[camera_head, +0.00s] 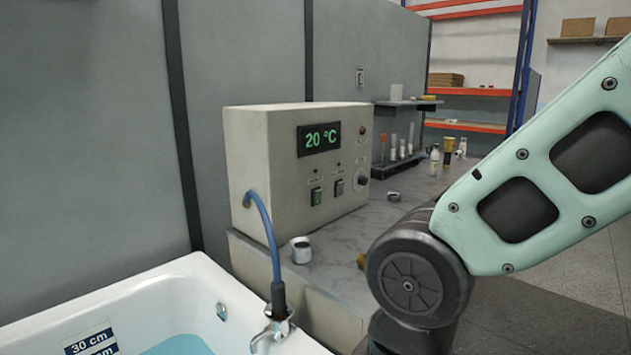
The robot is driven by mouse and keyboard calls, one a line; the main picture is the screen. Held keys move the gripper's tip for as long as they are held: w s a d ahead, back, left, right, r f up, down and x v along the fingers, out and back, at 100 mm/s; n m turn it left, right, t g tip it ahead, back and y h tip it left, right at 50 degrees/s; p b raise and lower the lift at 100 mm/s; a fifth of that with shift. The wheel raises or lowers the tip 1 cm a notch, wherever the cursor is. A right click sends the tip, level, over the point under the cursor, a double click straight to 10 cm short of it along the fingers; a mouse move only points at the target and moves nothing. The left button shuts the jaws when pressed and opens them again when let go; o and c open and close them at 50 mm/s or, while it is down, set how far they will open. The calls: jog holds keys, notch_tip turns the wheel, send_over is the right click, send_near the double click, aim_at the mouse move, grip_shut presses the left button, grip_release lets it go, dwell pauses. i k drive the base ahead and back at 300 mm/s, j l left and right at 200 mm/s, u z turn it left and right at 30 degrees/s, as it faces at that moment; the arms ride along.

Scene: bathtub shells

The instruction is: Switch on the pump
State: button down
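The beige pump unit (290,165) stands on the marble-patterned counter (405,195). The labels above the switches are too small to read. A blue hose (263,222) runs from the unit's side down to the tub's tap. My arm crosses the right side of the picture, apart from the unit's front. My gripper is not in view.
The white bathtub (150,290) with blue water (180,345) is at lower left. A small white jar (301,250) stands on the counter before the unit. A test-tube rack (398,165) and bottles (447,152) stand behind at right. Floor (560,300) shows at right.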

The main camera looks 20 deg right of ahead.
aim_at(317, 197)
jog(key=i+l+u, duration=0.1)
jog(key=i+l, duration=0.15)
jog(key=i+l+u, duration=0.1)
jog(key=l, duration=0.35)
jog(key=i+l+u, duration=0.1)
jog(key=i+l, duration=0.25)
